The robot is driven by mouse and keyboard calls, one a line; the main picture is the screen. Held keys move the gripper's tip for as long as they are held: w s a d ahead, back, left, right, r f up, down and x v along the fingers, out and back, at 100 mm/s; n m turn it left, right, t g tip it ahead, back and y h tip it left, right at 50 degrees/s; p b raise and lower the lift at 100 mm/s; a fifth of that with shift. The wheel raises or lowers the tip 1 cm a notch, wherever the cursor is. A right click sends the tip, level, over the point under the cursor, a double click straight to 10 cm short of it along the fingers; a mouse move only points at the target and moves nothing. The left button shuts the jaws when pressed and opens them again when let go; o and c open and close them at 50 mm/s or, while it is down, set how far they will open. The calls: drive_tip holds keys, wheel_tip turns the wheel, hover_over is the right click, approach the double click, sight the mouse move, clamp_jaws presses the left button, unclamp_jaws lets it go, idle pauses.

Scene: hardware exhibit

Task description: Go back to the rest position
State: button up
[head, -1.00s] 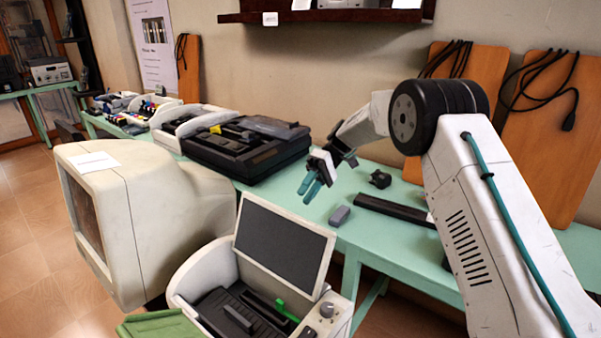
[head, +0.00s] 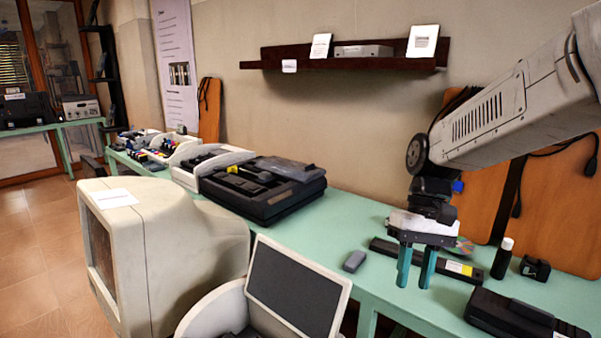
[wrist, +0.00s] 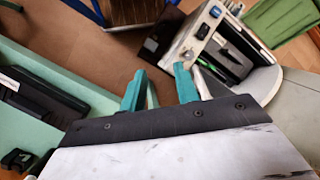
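My gripper (head: 416,272) hangs over the green table (head: 345,215) at the right of the head view, its two teal fingers pointing down. The fingers are apart with nothing between them. In the wrist view my gripper (wrist: 160,76) shows the same empty gap, with brown floor behind it. My arm reaches in from the upper right of the head view, its upper link slanting down to the wrist.
A long black bar (head: 385,247), a grey block (head: 354,261), a black bottle (head: 502,259) and a black device (head: 520,318) lie or stand near my gripper. An old monitor (head: 150,250) and a screened machine (head: 298,285) stand in front. A shelf (head: 385,63) hangs behind.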

drive_tip(key=s+d+r+t+h, duration=0.1)
drive_tip(key=s+d+r+t, duration=0.1)
drive_tip(key=s, duration=0.7)
drive_tip(key=s+d+r+m+t+h, duration=0.1)
drive_tip(key=s+d+t, duration=0.2)
drive_tip(key=s, duration=0.6)
drive_tip(key=shift+d+r+t, duration=0.3)
drive_tip(key=shift+d+r, duration=0.1)
drive_tip(key=shift+d, duration=0.3)
